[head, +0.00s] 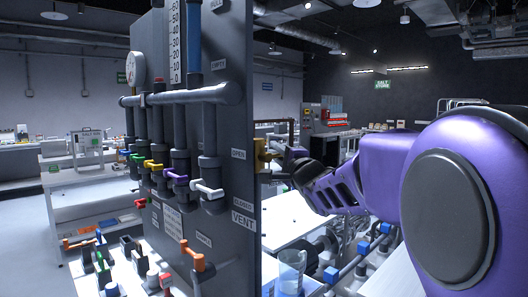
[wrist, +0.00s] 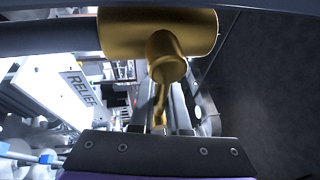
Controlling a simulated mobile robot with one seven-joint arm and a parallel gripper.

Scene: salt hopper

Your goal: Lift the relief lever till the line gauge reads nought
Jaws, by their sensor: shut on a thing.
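The relief valve (wrist: 158,32) is a brass cylinder on a dark pipe, high in the wrist view. Its brass relief lever (wrist: 161,100) points from a round boss down toward my gripper (wrist: 160,122), which is shut on the lever's end. A white RELIEF label (wrist: 85,93) is left of it. In the head view the brass valve (head: 261,155) sits by the panel's right edge, with my gripper (head: 287,158) against it; the fingertips are hard to make out. A round white gauge (head: 136,68) stands at the panel's left, turned sideways; its reading is too small to tell.
The grey panel (head: 228,120) carries pipes and coloured valve handles, including a white one (head: 207,189) and an orange one (head: 192,256). A beaker (head: 290,270) stands low, right of the panel. Several small valves crowd the lower left.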

